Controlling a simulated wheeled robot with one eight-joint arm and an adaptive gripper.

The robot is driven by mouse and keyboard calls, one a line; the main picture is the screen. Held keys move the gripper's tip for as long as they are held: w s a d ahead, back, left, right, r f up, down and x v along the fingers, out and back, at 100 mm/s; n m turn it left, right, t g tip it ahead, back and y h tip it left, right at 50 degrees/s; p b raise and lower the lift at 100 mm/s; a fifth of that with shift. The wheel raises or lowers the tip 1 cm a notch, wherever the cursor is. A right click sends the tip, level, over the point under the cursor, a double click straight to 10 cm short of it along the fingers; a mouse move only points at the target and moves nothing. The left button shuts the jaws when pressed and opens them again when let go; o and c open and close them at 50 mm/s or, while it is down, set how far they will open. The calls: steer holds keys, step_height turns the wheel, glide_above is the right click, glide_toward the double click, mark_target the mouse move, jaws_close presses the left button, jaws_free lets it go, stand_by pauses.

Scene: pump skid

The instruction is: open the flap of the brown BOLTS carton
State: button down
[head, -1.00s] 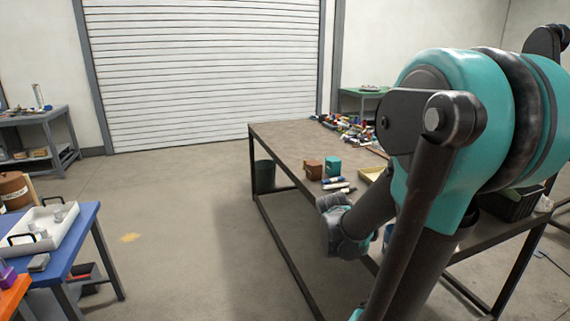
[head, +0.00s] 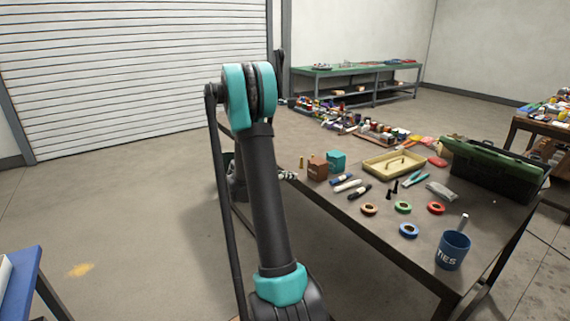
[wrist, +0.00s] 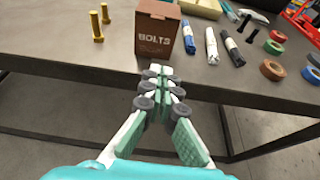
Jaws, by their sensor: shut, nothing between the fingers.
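The brown BOLTS carton (wrist: 155,36) stands upright near the table edge, its printed side facing my wrist camera. In the head view my gripper (head: 288,175) is mostly hidden behind my arm, left of the carton.
Brass bolts (wrist: 97,26) stand left of the carton. Several marker-like rolls (wrist: 211,45) lie right of it, with tape rolls (head: 403,207), a yellow tray (head: 394,163), a green toolbox (head: 490,170) and a blue TIES cup (head: 453,250) farther right.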

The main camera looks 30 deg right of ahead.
mark_target(313, 167)
steer(key=x, duration=0.6)
steer(key=w+x, duration=0.1)
steer(key=x, duration=0.3)
steer(key=shift+w, duration=0.1)
step_height(313, 167, up, 2)
steer(key=shift+a+r, duration=0.15)
steer(key=shift+r, duration=0.9)
steer(key=shift+r, duration=0.1)
